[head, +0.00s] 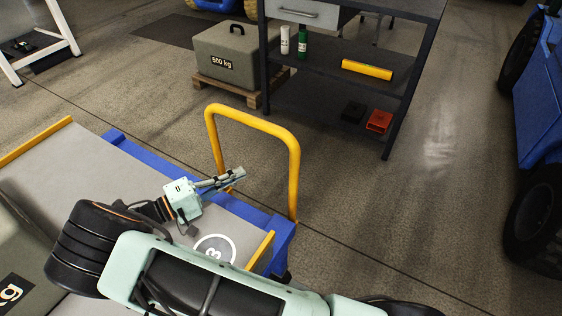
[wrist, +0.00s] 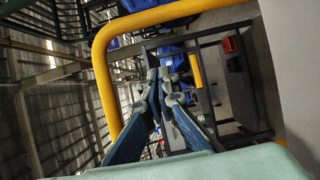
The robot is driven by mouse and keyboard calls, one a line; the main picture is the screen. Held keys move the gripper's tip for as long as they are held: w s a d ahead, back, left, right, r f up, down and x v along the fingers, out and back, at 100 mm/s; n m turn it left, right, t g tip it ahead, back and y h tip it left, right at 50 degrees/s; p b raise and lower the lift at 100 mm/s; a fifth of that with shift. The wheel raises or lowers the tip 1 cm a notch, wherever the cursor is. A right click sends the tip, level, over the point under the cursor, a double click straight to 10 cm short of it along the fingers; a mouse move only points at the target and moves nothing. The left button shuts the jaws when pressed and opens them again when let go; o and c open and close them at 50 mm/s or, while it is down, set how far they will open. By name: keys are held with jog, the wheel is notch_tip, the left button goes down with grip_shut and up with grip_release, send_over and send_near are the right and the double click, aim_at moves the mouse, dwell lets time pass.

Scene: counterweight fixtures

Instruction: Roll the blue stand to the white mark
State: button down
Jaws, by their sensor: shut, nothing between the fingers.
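The blue stand (head: 283,236) is a low platform with a grey top, blue edges, yellow strips and a round white "3" label, at the lower left of the head view. Its yellow loop handle (head: 294,170) rises at the right end and also frames much of the wrist view (wrist: 103,82). My gripper (head: 240,174) is shut and empty, with its tips at the handle's opening in the head view. In the wrist view its closed fingers (wrist: 158,75) point into the loop. I cannot tell whether they touch the handle. A pale whitish patch (head: 439,150) shows on the floor at right.
A dark shelf unit (head: 395,120) stands beyond the handle, beside a 500 kg block (head: 228,58) on a pallet (head: 222,90). A blue wheeled vehicle (head: 540,110) stands at the right edge. The floor between the shelf and the vehicle is clear.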

jog(key=w+d+b, duration=0.2)
jog(key=d, duration=0.9)
jog(key=shift+w, duration=0.4)
jog(key=shift+d, duration=0.1)
